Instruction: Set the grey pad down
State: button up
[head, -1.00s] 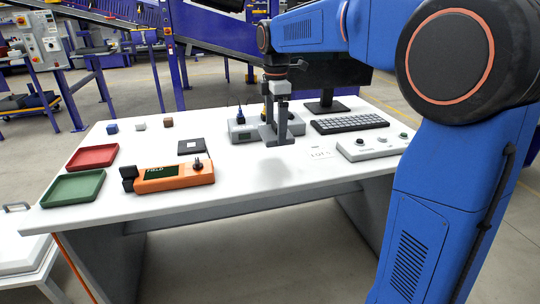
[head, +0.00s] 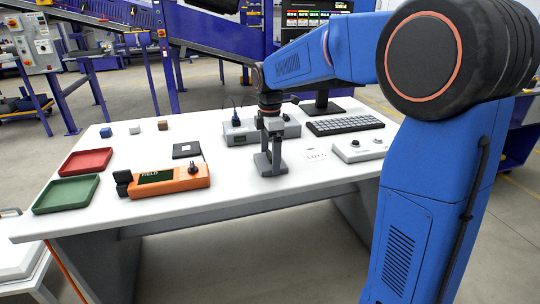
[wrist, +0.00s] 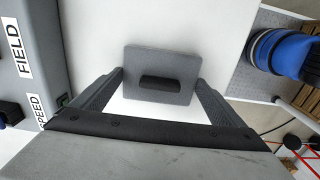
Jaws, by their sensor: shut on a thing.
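The grey pad (wrist: 155,60) shows in the wrist view as a flat square plate with a dark raised grip on top. My gripper (head: 270,163) is shut on it, with one finger at each side in the wrist view. In the head view my gripper points down, low over the white table (head: 225,202), in front of the grey control box. The pad is hard to tell apart from the grey fingers there. I cannot tell whether its underside touches the table.
The grey control box (head: 236,139) stands close behind my gripper. An orange handheld unit (head: 168,189) and a black-grey square (head: 187,150) lie left. A white label card (head: 315,156), a keyboard (head: 345,124) and a white button panel (head: 358,151) lie right. Green (head: 67,208) and red trays are far left.

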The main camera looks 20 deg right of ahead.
aim_at(270, 153)
jog(key=o, duration=0.8)
notch_tip(270, 153, up, 12)
jog(key=f, duration=0.1)
jog(key=s+d+m+t, duration=0.15)
jog(key=s+m, duration=0.25)
jog(key=s, duration=0.4)
jog(key=s+d+f+m+t, duration=0.1)
jog(key=s+f+m, duration=0.3)
jog(key=s, duration=0.4)
jog(key=s+d+f+m+t, duration=0.1)
jog(key=s+d+f+m, duration=0.1)
jog(key=s+f+m, duration=0.3)
jog(key=s+d+f+m+t, duration=0.1)
jog(key=s+f+m, duration=0.3)
jog(key=s, duration=0.8)
jog(key=shift+s+d+f+m, duration=0.2)
jog(key=shift+d+m, duration=0.3)
jog(key=shift+d, duration=0.25)
jog(key=shift+r, duration=0.1)
